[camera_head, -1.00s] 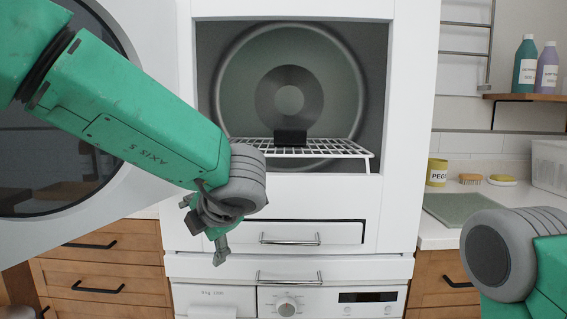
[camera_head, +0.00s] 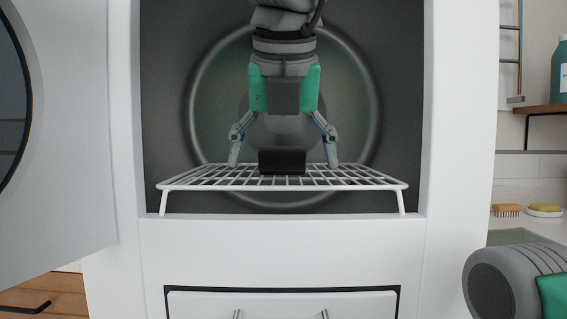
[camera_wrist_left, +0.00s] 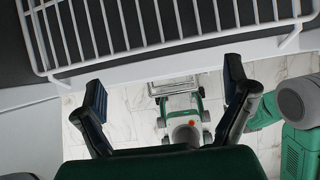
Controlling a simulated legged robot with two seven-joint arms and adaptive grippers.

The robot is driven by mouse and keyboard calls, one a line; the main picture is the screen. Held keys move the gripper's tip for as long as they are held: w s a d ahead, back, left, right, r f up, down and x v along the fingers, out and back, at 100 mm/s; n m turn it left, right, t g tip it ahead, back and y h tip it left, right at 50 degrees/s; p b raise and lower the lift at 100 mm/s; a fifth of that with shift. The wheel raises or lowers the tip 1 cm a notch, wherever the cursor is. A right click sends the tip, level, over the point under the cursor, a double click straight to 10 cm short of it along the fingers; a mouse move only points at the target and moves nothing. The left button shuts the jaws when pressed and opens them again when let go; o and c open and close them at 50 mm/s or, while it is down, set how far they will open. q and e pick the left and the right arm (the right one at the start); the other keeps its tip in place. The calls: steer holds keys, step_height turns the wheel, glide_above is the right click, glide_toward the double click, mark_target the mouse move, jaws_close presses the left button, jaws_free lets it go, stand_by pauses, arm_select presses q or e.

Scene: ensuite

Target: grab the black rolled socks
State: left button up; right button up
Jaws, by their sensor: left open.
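The black rolled socks (camera_head: 282,161) lie as a dark bundle on the white wire rack (camera_head: 378,184) inside the dryer drum opening. My left gripper (camera_head: 284,163) points down from above with its fingers spread, one on each side of the socks in the head view. I cannot tell whether either finger touches the socks. In the left wrist view the open fingers (camera_wrist_left: 167,92) show with nothing between them, the rack's edge lies above them, and the socks are not visible. My right gripper is out of view; only part of my right arm shows at lower right.
The white frame (camera_head: 131,120) of the opening borders the rack on both sides. A drawer (camera_head: 282,303) is below.

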mark_target(286, 147)
arm_select(q)
steer(key=w, duration=0.8)
steer(key=shift+a+r, duration=0.2)
steer(key=shift+a, duration=0.1)
steer(key=shift+w, duration=0.3)
steer(key=shift+w+d+r, duration=0.1)
steer(key=shift+w+d, duration=0.4)
steer(key=shift+w, duration=0.85)
steer(key=x, duration=0.2)
steer(key=shift+w+a, duration=0.15)
steer(key=shift+w, duration=0.2)
steer(key=shift+w+a+f, duration=0.2)
steer(key=shift+f, duration=0.3)
steer(key=shift+d, duration=0.2)
steer(key=c, duration=1.2)
